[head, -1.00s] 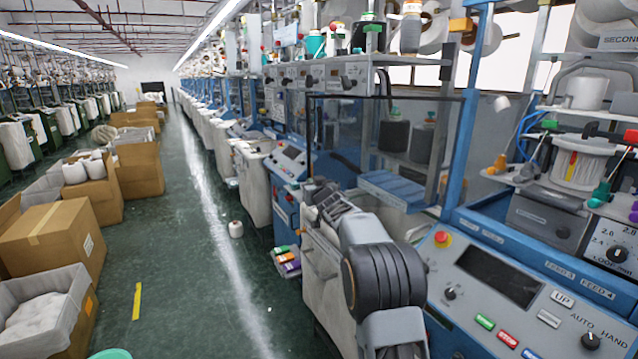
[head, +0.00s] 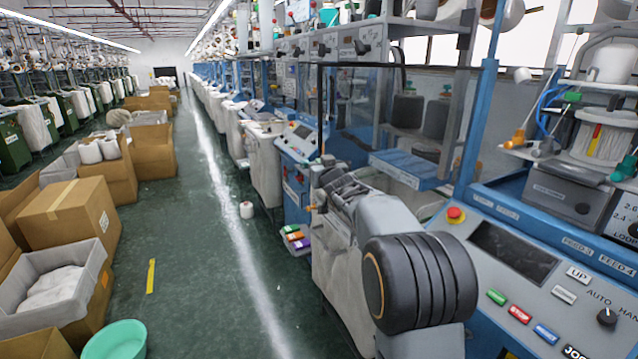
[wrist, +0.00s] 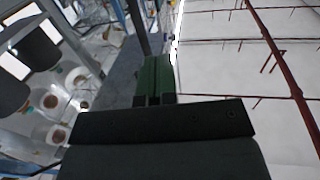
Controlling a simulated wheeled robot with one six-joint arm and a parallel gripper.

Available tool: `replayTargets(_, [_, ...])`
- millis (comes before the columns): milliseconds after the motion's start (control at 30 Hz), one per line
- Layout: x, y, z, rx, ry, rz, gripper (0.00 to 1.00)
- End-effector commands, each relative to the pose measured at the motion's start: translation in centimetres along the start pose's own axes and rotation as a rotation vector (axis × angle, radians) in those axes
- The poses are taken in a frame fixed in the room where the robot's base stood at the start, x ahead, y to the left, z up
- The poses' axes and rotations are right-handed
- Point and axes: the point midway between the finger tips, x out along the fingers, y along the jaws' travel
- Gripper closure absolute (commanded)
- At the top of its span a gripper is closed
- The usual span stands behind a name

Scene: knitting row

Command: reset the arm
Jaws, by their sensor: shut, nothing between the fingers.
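My arm rises from the bottom of the head view and bends at a dark, ringed joint. Its far end, with my gripper (head: 333,190), points away along the machine row, in front of the blue-framed knitting machine. The fingers are small and hard to make out there. In the wrist view my gripper (wrist: 155,88) shows as a narrow green and dark shape beyond a black bar. The fingers are together with nothing between them. The wrist view also shows the pale ceiling with red pipes on the right, and machine shelves with cones on the left.
The blue control panel (head: 520,265) is close on my right, beside the arm. A white cone (head: 246,210) and a small tray of coloured items (head: 296,238) are on the floor. Cardboard boxes (head: 70,212) and a green basin (head: 116,341) line the left.

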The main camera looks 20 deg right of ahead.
Motion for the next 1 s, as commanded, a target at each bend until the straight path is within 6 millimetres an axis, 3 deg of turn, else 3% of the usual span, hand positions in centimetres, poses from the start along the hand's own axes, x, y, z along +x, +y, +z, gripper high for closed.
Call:
replayTargets(100, [-2.1, -0.9, 0.2, 0.0, 0.002, -0.001, 1.0])
replayTargets(300, [-4.4, -2.0, 0.1, 0.0, 0.001, -0.001, 1.0])
replayTargets(533, [-5.5, -2.4, 0.0, -0.006, -0.001, 0.0, 1.0])
replayTargets(633, [-5.6, -2.0, 0.9, -0.029, -0.053, 0.02, 1.0])
replayTargets(733, [-6.3, -1.2, 4.9, -0.043, -0.212, 0.065, 1.0])
replayTargets(800, [-8.1, -0.7, 8.8, -0.048, -0.377, 0.101, 1.0])
replayTargets(867, [-11.2, -0.8, 11.7, -0.05, -0.543, 0.122, 1.0])
replayTargets(1000, [-20.2, -2.5, 16.5, -0.045, -0.899, 0.116, 1.0])
